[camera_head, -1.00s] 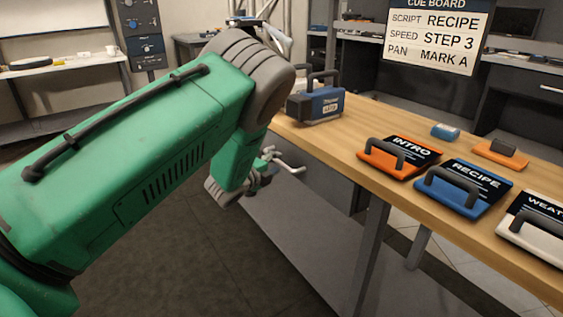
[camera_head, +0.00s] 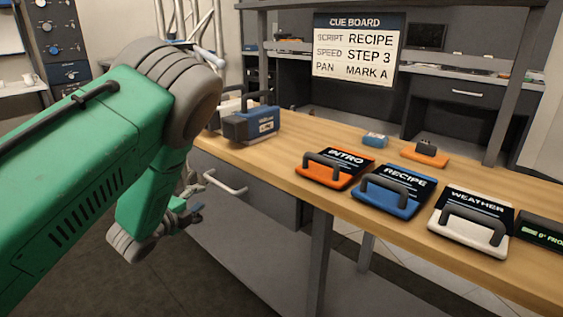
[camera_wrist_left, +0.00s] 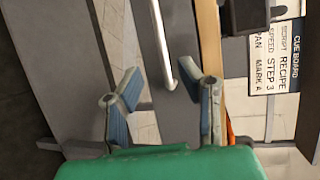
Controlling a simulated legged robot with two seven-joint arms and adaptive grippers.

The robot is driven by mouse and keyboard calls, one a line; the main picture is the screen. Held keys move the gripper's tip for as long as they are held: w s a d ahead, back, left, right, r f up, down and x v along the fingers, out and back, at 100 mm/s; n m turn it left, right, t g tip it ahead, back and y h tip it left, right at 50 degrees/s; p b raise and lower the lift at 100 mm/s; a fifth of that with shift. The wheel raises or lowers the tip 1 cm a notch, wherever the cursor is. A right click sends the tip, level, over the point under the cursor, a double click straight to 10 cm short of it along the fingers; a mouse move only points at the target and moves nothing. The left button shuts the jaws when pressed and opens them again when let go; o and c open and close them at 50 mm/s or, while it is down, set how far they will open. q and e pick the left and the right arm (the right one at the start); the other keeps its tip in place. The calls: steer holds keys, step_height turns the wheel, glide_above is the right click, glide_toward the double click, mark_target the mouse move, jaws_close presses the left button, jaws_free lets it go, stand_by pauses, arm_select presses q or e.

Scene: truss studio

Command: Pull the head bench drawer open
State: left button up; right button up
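The bench drawer (camera_head: 262,194) is a dark grey front under the wooden top, with a pale bar handle (camera_head: 225,182). It looks shut. My left gripper (camera_head: 192,212) is just left of and below the handle in the head view, partly hidden by my green arm. In the left wrist view my left gripper (camera_wrist_left: 167,100) has its two blue-padded fingers wide apart and nothing between the pads. The handle (camera_wrist_left: 163,50) runs down ahead of the gap, its lower end nearer the right finger. I see no clear contact. My right gripper is not in view.
The wooden bench top (camera_head: 300,205) carries a blue case (camera_head: 250,125), an orange INTRO board (camera_head: 335,168), a blue RECIPE board (camera_head: 393,190) and a white WEATHER board (camera_head: 472,222). A grey bench leg (camera_head: 319,260) stands right of the drawer. A cue board (camera_head: 360,50) hangs behind.

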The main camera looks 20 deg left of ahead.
arm_select(q)
steer(key=s+d+f+n+g+y+p, duration=0.1)
steer(key=s+d+f+n+g+p, duration=0.25)
steer(key=s+f+n, duration=0.4)
steer(key=s+d+f+n+g+p, duration=0.3)
steer(key=s+f+n+g, duration=0.15)
steer(key=s, duration=0.55)
steer(key=s+d+n+g+p, duration=0.1)
steer(key=s+d+g, duration=0.1)
steer(key=s, duration=0.3)
steer(key=s+d+f+n+g, duration=0.1)
steer(key=s+d+n+g, duration=0.1)
steer(key=s, duration=0.4)
steer(key=s+d+f+n+g+h+p, duration=0.1)
steer(key=s+d+n+g, duration=0.1)
steer(key=s, duration=0.4)
steer(key=shift+s+d+p, duration=0.15)
steer(key=shift+d+p, duration=0.2)
steer(key=shift+d, duration=0.5)
steer(key=s, duration=0.1)
steer(key=s+d+n+g, duration=0.1)
steer(key=shift+s+d+r, duration=0.1)
steer(key=shift+s, duration=0.2)
jaws_close()
steer(key=shift+w, duration=0.1)
